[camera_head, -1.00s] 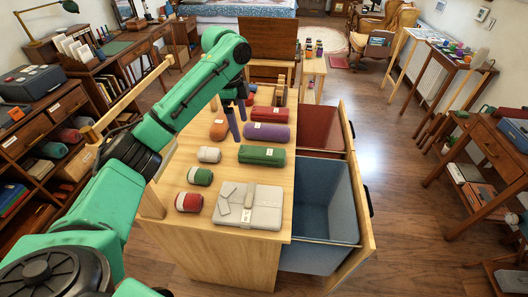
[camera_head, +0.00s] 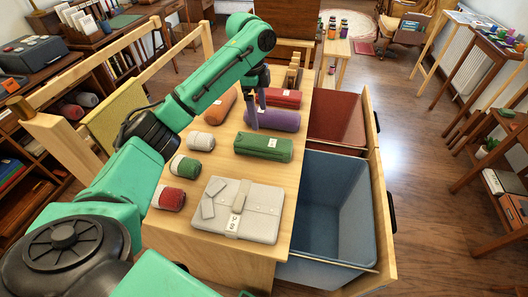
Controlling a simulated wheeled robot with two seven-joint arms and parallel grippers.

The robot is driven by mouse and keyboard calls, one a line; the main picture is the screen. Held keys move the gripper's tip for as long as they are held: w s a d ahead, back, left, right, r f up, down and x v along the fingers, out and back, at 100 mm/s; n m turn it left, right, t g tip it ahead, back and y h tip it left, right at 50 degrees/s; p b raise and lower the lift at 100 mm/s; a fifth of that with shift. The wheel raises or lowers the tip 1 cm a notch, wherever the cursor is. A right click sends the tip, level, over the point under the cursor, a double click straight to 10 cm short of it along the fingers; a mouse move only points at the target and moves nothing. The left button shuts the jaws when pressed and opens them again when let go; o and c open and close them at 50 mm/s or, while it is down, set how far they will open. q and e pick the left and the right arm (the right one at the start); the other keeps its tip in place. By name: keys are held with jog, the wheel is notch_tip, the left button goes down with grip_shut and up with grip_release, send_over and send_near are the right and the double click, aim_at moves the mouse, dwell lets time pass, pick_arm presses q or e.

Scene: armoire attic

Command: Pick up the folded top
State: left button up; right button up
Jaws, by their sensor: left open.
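A flat grey folded garment (camera_head: 262,210) lies at the near end of the wooden table, with a pale strap and a white tag on it. It looks like the folded top. My left gripper (camera_head: 256,103) points down, open and empty, over the far part of the table beside the purple roll (camera_head: 280,120). It is well beyond the grey garment and apart from it. My left arm crosses the left side of the view. My right gripper is not in view.
Rolled fabrics lie on the table (camera_head: 205,246): a green roll (camera_head: 263,147), a red roll (camera_head: 282,98), an orange roll (camera_head: 221,105) and small rolls along the left. A blue bin (camera_head: 328,258) and a red bin (camera_head: 337,120) stand open along the right side.

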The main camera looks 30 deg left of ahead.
aim_at(263, 141)
pick_arm(q)
jog(key=f, duration=0.4)
jog(key=f+p, duration=0.1)
jog(key=f, duration=0.4)
jog(key=d+f+p, duration=0.1)
jog(key=f, duration=0.3)
jog(key=shift+w+d+f, duration=0.1)
jog(key=shift+w+f, duration=0.05)
jog(key=shift+f, duration=0.1)
jog(key=c, duration=1.2)
notch_tip(263, 141, up, 20)
jog(key=shift+r, duration=0.1)
